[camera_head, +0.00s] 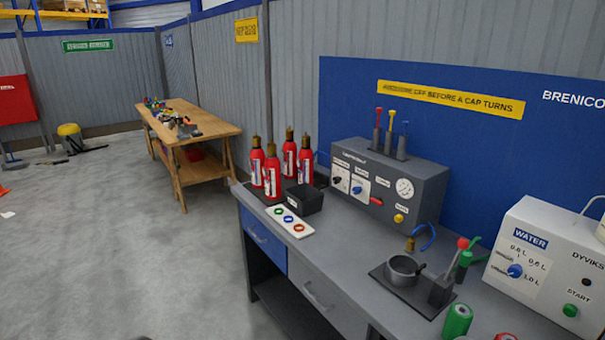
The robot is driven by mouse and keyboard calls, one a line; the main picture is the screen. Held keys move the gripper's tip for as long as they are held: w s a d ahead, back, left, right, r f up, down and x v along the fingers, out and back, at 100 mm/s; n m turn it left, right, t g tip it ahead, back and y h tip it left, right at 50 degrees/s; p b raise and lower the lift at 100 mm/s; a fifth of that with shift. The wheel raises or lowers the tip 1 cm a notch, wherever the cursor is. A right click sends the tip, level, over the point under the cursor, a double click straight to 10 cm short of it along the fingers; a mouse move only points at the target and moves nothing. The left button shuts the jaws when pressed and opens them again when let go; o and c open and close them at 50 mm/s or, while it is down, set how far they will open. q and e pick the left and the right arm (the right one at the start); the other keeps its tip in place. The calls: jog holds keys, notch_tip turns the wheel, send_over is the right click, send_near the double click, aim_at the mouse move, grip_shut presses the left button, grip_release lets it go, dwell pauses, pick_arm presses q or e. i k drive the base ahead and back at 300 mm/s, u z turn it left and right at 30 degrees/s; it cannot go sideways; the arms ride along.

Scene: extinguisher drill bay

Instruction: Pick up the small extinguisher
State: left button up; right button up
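Several small red extinguishers with brass-coloured tops stand upright close together at the far left end of the grey workbench. One is at the front (272,175), one at the left (257,166), one at the back (290,157) and one at the right (305,163). They look alike in size, so I cannot tell which one the task means. They stand on a dark mat (262,196).
A black bin (298,201) and a white card with coloured rings (290,222) sit before the extinguishers. A grey control unit (390,185), a small pot (403,270) and a white water unit (545,265) fill the bench rightward. Open floor (120,250) lies left.

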aim_at(305, 161)
jog(key=u, duration=0.85)
jog(key=i, duration=1.1)
jog(key=u, duration=0.25)
jog(key=i, duration=1.5)
jog(key=z, duration=0.9)
